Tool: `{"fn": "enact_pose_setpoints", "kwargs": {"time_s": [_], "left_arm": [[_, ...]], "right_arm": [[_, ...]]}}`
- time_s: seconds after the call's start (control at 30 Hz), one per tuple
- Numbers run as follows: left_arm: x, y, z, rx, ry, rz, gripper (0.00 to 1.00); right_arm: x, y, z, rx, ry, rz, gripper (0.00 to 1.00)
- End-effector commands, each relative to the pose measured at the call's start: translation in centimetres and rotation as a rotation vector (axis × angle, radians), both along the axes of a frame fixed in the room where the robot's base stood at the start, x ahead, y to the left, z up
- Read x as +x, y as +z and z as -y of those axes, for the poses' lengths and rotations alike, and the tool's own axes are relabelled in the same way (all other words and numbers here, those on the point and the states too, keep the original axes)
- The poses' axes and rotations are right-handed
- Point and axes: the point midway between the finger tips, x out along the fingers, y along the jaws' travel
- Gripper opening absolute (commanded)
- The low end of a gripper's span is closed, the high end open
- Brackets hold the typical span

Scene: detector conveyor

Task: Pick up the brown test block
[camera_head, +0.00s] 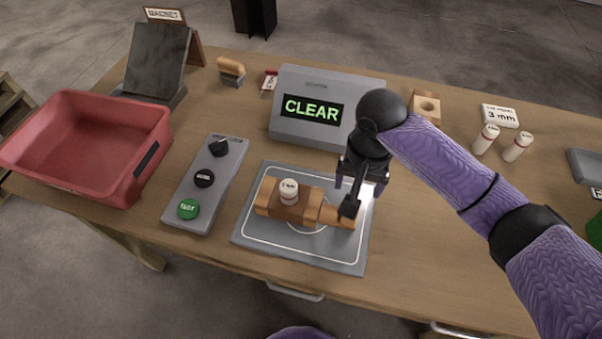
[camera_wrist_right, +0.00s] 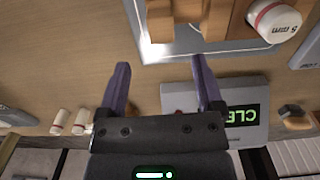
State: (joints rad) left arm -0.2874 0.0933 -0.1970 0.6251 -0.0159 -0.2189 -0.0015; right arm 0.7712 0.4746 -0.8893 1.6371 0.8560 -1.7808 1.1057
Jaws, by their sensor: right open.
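The brown test block (camera_head: 268,200) lies on the grey mat (camera_head: 262,250). It has a wider left part and a narrower right part. A white cap with a red band (camera_head: 288,189) stands on the wider part. My right gripper (camera_head: 358,207) is over the narrow right end, partly hiding it, with its fingers pointing down. In the right wrist view the open, empty fingers (camera_wrist_right: 161,82) point toward the block (camera_wrist_right: 158,20), which is cut off by the top edge. The cap (camera_wrist_right: 278,20) shows at the top right there. Whether the fingers touch the block cannot be told. My left gripper is out of view.
A grey detector reading CLEAR (camera_head: 318,110) stands behind the mat. A button panel (camera_head: 203,185) and a red bin (camera_head: 95,150) are to the left. Two white cylinders (camera_head: 486,139) (camera_head: 517,147) and a wooden block with a hole (camera_head: 427,106) stand at the right rear.

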Motion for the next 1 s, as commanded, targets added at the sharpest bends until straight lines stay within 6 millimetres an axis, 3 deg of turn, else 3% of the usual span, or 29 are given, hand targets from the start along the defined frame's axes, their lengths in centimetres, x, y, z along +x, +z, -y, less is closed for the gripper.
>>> {"fn": "enact_pose_setpoints", "kwargs": {"time_s": [0.27, 0.5, 0.77, 0.87, 1.0], "left_arm": [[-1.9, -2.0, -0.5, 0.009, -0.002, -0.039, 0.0], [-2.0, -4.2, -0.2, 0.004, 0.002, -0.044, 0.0], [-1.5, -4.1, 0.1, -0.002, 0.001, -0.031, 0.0], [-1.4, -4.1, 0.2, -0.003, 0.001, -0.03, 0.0], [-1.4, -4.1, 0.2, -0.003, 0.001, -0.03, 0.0]], "right_arm": [[0.0, -4.8, 0.0, -0.002, -0.004, -0.003, 0.85], [0.2, -9.5, -0.2, -0.003, -0.003, -0.002, 0.85], [0.2, -9.8, -0.3, -0.002, -0.001, 0.002, 0.85], [0.2, -9.8, -0.3, -0.002, -0.001, 0.002, 0.68], [0.2, -9.8, -0.3, -0.001, -0.001, 0.001, 0.39]]}}
